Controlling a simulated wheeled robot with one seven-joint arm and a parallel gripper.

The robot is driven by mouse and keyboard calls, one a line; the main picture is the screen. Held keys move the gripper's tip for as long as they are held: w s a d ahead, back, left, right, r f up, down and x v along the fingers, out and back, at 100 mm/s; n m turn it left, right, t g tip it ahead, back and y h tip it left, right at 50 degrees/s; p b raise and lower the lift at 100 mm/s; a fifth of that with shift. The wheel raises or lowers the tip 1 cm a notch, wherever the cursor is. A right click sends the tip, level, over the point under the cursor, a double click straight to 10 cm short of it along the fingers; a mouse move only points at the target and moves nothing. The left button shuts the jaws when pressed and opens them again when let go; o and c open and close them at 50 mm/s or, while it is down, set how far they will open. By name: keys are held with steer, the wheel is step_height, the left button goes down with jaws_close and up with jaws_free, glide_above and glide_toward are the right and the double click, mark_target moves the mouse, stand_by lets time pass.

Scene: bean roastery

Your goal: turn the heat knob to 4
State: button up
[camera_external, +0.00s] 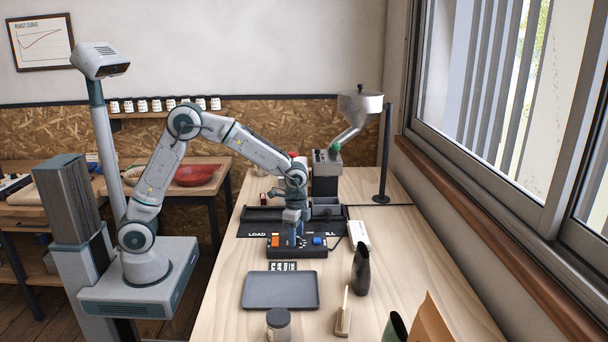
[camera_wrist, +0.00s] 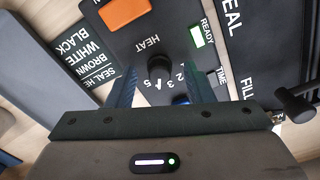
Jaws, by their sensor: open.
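The black heat knob (camera_wrist: 160,68) stands on a dark control panel (camera_wrist: 125,45) under the word HEAT in the wrist view. White numerals, 2 to 5 among them, curve beside it; I cannot make out its pointer mark. My gripper (camera_wrist: 163,88) is open, with one blue finger on each side of the knob. Whether either finger touches the knob is unclear. In the external view my gripper (camera_external: 293,241) points down over the control box (camera_external: 297,252) and hides the knob.
The panel has an orange switch (camera_wrist: 123,12) and a lit green READY window (camera_wrist: 197,37). A blue control (camera_external: 318,240) sits to the right. A hopper (camera_external: 360,104) rises behind.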

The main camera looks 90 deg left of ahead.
step_height(320, 180, up, 14)
steer(key=shift+f, duration=0.2)
stand_by(0.4)
